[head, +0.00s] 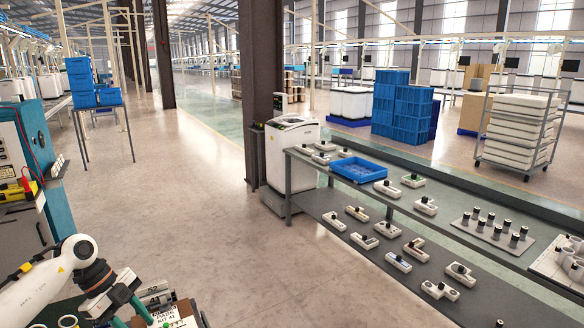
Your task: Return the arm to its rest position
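My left arm (40,285), white with a dark and orange-brown wrist, comes in from the lower left corner. Its gripper (130,314) points down and to the right, with two green fingers apart and nothing seen held between them. It is over or beside a cluttered surface at the bottom edge, close to a small label card (166,317); whether it touches anything there I cannot tell. My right arm and gripper are not in view.
A blue-sided machine (40,140) stands at the left. A long grey bench (345,285) with small white parts and a blue tray (358,169) runs along the right. A white machine (290,150) stands by a dark column (261,60). Open floor (190,190) lies between.

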